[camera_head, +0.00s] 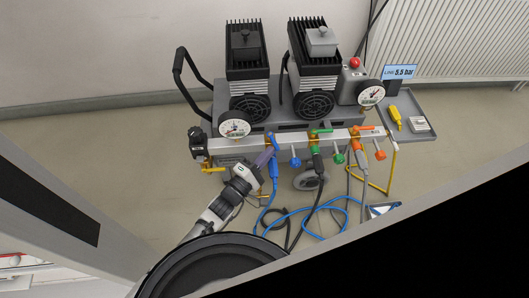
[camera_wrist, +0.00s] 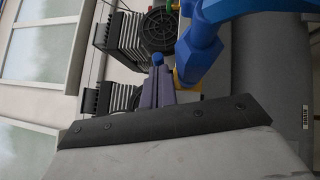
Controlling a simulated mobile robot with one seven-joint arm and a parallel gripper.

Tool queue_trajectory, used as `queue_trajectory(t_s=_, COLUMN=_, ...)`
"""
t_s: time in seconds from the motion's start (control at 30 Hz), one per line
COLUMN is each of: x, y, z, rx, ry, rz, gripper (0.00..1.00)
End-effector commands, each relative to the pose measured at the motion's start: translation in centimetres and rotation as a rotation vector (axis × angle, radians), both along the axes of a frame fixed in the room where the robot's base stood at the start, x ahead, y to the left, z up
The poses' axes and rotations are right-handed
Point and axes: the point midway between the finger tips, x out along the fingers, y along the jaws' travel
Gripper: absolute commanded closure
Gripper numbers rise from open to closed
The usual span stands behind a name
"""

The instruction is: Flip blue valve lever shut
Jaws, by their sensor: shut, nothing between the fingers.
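The blue valve lever (camera_head: 271,139) is on the metal manifold bar (camera_head: 291,138), over the blue hose connector (camera_head: 274,168). It points down across the bar, roughly in line with the connector. My gripper (camera_head: 266,156) is shut and empty, with its purple-grey fingers just left of the connector and below the lever. In the wrist view my fingers (camera_wrist: 160,88) are together, close to a small blue rounded end (camera_wrist: 157,59); I cannot tell whether they touch. A large blue connector (camera_wrist: 199,48) fills the space to their right and hides part of the valve.
A green lever (camera_head: 321,131) and an orange lever (camera_head: 362,128) lie more along the bar. A blue knob (camera_head: 295,162) and a green knob (camera_head: 338,158) hang below it. Loose hoses (camera_head: 310,212) lie on the floor. A grey tray (camera_head: 407,116) stands at right.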

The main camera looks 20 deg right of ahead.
Motion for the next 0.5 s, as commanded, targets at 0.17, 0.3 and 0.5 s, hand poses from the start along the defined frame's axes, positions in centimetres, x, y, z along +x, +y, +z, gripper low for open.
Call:
queue_trajectory(t_s=0.17, x=0.0, y=0.1, z=0.0, rx=0.0, ry=0.0, rz=0.0, gripper=1.0)
queue_trajectory(t_s=0.3, x=-0.4, y=1.1, z=-0.2, rx=0.002, ry=-0.001, rz=0.002, gripper=1.0)
queue_trajectory(t_s=0.5, x=-2.3, y=4.7, z=-1.0, rx=0.006, ry=0.001, rz=0.004, gripper=1.0)
